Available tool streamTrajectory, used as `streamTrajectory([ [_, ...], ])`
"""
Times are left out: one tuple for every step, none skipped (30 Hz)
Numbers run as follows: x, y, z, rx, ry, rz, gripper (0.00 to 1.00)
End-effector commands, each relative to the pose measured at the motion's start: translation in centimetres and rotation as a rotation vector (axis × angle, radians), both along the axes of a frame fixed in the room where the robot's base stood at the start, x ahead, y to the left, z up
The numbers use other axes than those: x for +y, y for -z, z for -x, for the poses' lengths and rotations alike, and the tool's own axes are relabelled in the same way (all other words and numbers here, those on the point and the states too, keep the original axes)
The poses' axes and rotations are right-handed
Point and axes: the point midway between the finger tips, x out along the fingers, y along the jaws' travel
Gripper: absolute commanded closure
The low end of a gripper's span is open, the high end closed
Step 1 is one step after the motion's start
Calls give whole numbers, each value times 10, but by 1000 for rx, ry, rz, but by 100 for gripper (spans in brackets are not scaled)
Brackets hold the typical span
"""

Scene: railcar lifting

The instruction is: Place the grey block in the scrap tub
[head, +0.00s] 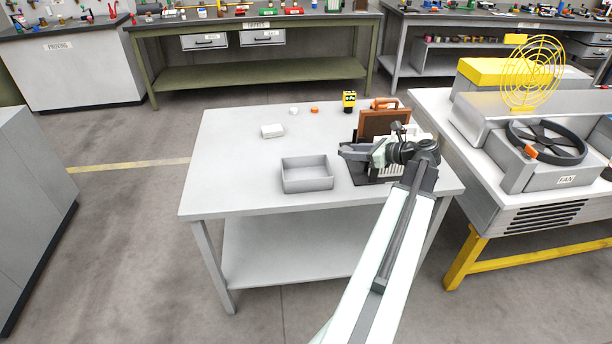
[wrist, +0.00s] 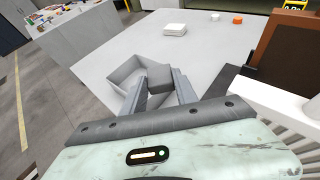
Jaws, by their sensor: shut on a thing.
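The grey block (wrist: 160,77) is held between the fingertips of my gripper (wrist: 160,88) in the wrist view. The scrap tub is a shallow open grey box (head: 308,186) on the white table in the head view. It also shows in the wrist view (wrist: 122,70), partly covered by the block and a finger. My gripper (head: 346,151) is near the tub's back right corner in the head view, seemingly above table height. In the head view I cannot clearly tell the block from the fingers. The part of the tub's inside that I see looks empty.
A white block (head: 272,131), a small white piece (head: 293,111) and an orange piece (head: 314,110) lie behind the tub. A brown upright panel (head: 376,122) and a yellow-black item (head: 349,101) stand at the right. The table's left side (head: 222,165) is clear.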

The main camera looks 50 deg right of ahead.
Motion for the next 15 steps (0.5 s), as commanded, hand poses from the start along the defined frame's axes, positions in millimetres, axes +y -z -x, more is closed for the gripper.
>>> streamTrajectory([
  [9, 3, -14, 0, -5, 0, 100],
  [13, 4, -23, 0, -6, 0, 100],
  [19, 5, -34, 0, -7, 0, 100],
  [22, 6, -43, 0, -8, 0, 100],
  [26, 7, -51, 1, -7, 1, 100],
  [32, 8, -63, 1, -6, 0, 100],
  [35, 9, -71, 1, -7, 1, 100],
  [38, 10, -79, 1, -7, 1, 100],
  [43, 10, -88, 1, -7, 1, 100],
  [45, 11, -95, 0, -5, 0, 100],
  [47, 11, -100, 0, -5, 0, 100],
  [50, 12, -106, 0, -4, 0, 100],
  [52, 12, -109, 0, -4, 1, 100],
  [52, 12, -112, 0, -3, 0, 100],
  [53, 12, -114, 0, -2, 0, 100],
])
